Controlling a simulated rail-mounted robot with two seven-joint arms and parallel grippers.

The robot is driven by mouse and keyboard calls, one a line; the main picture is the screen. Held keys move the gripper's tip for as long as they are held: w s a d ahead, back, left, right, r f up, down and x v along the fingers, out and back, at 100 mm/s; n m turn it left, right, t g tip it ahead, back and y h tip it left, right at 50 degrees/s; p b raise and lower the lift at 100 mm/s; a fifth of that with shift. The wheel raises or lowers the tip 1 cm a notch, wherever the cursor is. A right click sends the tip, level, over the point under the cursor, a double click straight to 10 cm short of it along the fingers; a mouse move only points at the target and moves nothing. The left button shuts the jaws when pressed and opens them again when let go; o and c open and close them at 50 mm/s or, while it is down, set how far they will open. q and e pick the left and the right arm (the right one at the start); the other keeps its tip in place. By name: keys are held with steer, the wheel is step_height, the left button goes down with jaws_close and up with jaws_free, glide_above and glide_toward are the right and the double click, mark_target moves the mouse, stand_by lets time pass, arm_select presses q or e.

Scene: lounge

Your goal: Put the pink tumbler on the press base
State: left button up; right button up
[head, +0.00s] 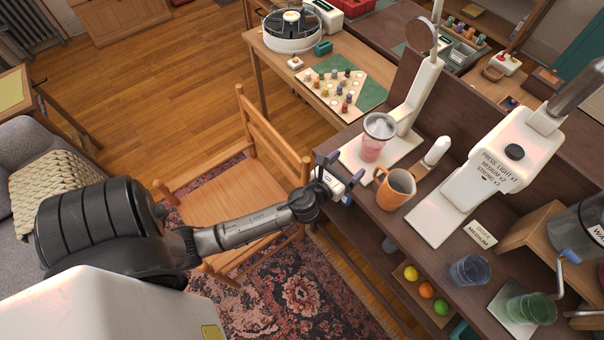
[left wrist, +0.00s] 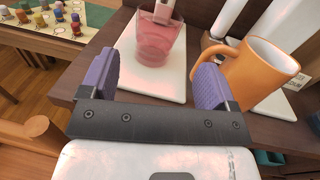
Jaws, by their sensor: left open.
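The pink tumbler (head: 371,150) stands upright on a white plate (head: 406,148) at the foot of a white stand. A pale thing shows in its top; I cannot tell what it is. The white press marked "PRESS LIGHT" is further right, and its flat white base (head: 428,222) looks bare. My left gripper (head: 343,168) is open and empty at the table's near edge, short of the tumbler. In the left wrist view the tumbler (left wrist: 158,45) shows beyond and between the purple fingers (left wrist: 154,72), apart from them. My right gripper is not in view.
An orange mug (head: 396,189) stands between tumbler and press, close to my right-hand finger in the wrist view. A blue tumbler (head: 469,271) and a green tumbler (head: 532,309) stand nearer right. A wooden chair (head: 220,190) is beside my left arm.

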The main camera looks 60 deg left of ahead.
arm_select(q)
steer(key=s+d+f+n+g+h, duration=0.1)
steer(key=s+d+f+n+g, duration=0.1)
steer(key=s+n, duration=0.6)
steer(key=s+d+f+n+g+h, duration=0.2)
steer(key=s+d+n+g, duration=0.3)
steer(key=n, duration=0.7)
steer(key=s+d+f+n+g+h, duration=0.2)
steer(key=s+d+n+g, duration=0.2)
steer(key=s+n, duration=0.6)
steer(key=s+g, duration=0.2)
steer(key=shift+g, duration=0.4)
